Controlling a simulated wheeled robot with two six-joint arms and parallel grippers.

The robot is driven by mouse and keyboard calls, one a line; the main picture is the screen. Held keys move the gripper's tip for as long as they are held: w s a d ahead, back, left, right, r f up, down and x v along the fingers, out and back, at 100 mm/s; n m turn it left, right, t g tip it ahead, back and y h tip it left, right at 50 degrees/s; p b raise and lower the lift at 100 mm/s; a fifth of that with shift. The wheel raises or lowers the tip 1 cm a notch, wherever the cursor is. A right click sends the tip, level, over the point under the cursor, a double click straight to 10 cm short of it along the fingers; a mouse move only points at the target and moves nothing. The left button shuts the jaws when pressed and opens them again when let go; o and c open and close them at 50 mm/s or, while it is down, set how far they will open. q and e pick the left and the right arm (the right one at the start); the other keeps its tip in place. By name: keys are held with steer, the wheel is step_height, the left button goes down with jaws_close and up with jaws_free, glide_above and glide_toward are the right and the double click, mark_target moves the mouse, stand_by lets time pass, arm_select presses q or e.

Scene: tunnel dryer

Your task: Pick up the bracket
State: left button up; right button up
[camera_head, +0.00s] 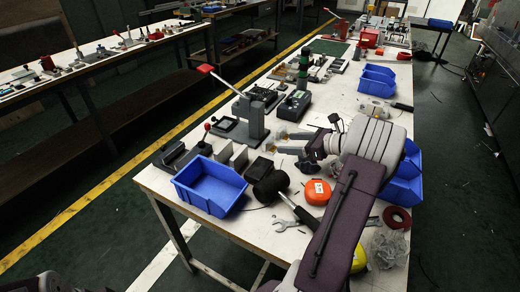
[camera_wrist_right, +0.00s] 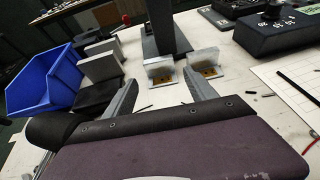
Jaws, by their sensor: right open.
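Two L-shaped grey metal brackets with yellow-brown patches stand side by side in the right wrist view, the left bracket (camera_wrist_right: 159,71) and the right bracket (camera_wrist_right: 204,66). They are at the foot of a dark upright post. In the head view they are small and partly hidden by my right gripper (camera_head: 287,143). My right gripper (camera_wrist_right: 162,80) is open, with its grey fingers spread and pointing toward the brackets. Nothing is held between the fingers. Whether the fingertips touch the brackets I cannot tell. My left gripper is not in view.
A lever press (camera_head: 253,118) stands beyond the gripper. A blue bin (camera_head: 209,187), grey plates (camera_head: 238,157), a black mallet head (camera_head: 270,184), an orange tape measure (camera_head: 317,191) and a wrench (camera_head: 289,224) lie nearby. More blue bins (camera_head: 377,81) stand at the right edge.

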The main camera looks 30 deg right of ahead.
mark_target(270, 142)
steer(key=b+x, duration=0.1)
steer(key=x, duration=0.2)
steer(key=shift+w+a+f, duration=0.15)
steer(key=shift+w+f, duration=0.05)
steer(key=shift+f, duration=0.05)
steer(key=shift+w, duration=0.15)
steer(key=b+x, duration=0.2)
steer(key=x, duration=0.3)
steer(key=shift+w+a, duration=0.1)
steer(key=shift+r, duration=0.1)
steer(key=shift+c, duration=0.3)
steer(key=c, duration=1.2)
steer(key=shift+r+p, duration=1.15)
steer(key=shift+r, duration=1.25)
steer(key=s+a+r, duration=0.2)
steer(key=s, duration=0.1)
steer(key=s+a+r+p, duration=0.1)
steer(key=s+a+r, duration=0.1)
steer(key=s, duration=0.1)
steer(key=s+a+r+p, duration=0.1)
steer(key=s+a+r, duration=0.1)
steer(key=s+a, duration=0.1)
steer(key=shift+s+a+r, duration=0.1)
steer(key=shift+s, duration=0.05)
